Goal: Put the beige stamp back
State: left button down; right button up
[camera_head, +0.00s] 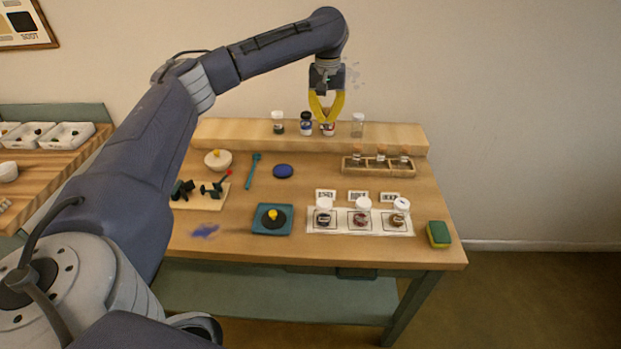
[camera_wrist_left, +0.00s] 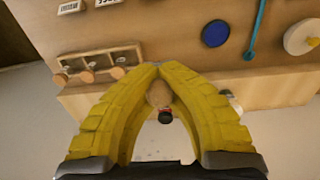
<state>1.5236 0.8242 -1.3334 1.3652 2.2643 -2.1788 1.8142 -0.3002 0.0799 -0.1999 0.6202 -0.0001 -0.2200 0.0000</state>
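My left gripper (camera_head: 326,119) points down over the back shelf, its yellow fingertips just above or in front of a jar with red on it (camera_head: 328,130). In the left wrist view the fingertips (camera_wrist_left: 160,68) come together. A tan patch and a small dark-and-red thing (camera_wrist_left: 165,118) show through the gap between the fingers; I cannot tell if anything is held. Dark stamp-like pieces, one with a red knob (camera_head: 228,173), lie on a pale board (camera_head: 190,203) at the left. I cannot make out a beige stamp for certain. My right gripper is not in view.
Jars stand along the shelf (camera_head: 400,133). A rack (camera_head: 408,171) holds corked vials. White-lidded jars stand on a white mat (camera_head: 310,228). A teal tray (camera_head: 259,230) holds a black disc with a yellow knob. A sponge (camera_head: 438,234) lies at the right edge.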

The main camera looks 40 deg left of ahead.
aim_at(317, 178)
pick_arm(q)
jog(key=f, duration=0.6)
jog(key=a+f, duration=0.1)
jog(key=f, duration=0.6)
jog(key=a+f, duration=0.1)
jog(key=f, duration=0.6)
jog(key=shift+s+a, duration=0.15)
jog(key=shift+s, duration=0.1)
jog(key=shift+f, duration=0.1)
jog(key=c, duration=1.6)
grip_release()
notch_tip(317, 178, up, 12)
jog(key=shift+w, duration=0.1)
